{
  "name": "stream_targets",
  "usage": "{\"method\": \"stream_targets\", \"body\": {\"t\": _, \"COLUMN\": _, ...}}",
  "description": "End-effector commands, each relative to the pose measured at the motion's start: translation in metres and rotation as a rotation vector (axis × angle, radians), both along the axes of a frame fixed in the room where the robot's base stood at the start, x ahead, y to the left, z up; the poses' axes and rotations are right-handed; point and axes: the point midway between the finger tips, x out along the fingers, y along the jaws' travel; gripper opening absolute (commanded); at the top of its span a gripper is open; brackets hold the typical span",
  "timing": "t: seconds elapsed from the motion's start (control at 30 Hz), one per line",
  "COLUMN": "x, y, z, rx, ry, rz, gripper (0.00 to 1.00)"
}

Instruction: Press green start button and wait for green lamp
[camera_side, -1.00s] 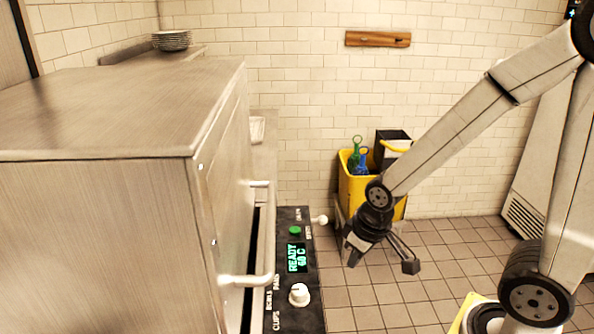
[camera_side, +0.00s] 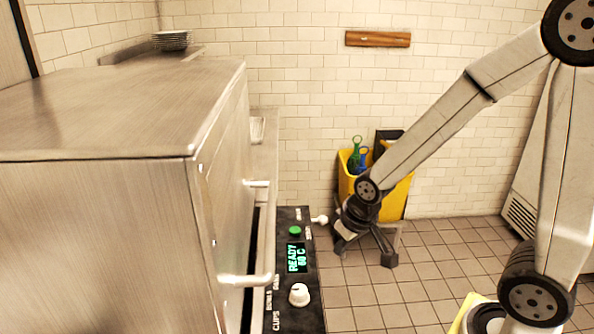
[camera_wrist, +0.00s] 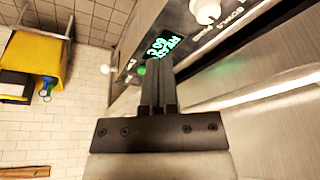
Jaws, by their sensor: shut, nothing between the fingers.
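The green start button (camera_side: 295,230) sits on the black control panel (camera_side: 310,318) at the machine's front, above a display (camera_side: 297,258) reading "READY 60 C" in green. I cannot make out a separate green lamp.
A white knob (camera_side: 299,295) sits on the panel below the display, and a white ball lever (camera_side: 320,220) sticks out at its right. The steel machine (camera_side: 110,110) has a protruding handle (camera_side: 247,281). A yellow bucket (camera_side: 346,186) stands behind my gripper. Tiled floor lies to the right.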

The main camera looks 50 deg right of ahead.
Motion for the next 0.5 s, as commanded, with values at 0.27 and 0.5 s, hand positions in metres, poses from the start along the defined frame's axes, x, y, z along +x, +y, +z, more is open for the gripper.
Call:
{"method": "stream_targets", "body": {"t": 0.27, "x": 0.074, "y": -0.025, "z": -0.001, "rx": 0.064, "ry": -0.154, "rz": -0.242, "gripper": 0.00}}
{"method": "stream_targets", "body": {"t": 0.5, "x": 0.138, "y": -0.052, "z": -0.004, "rx": 0.156, "ry": -0.308, "rz": -0.458, "gripper": 0.00}}
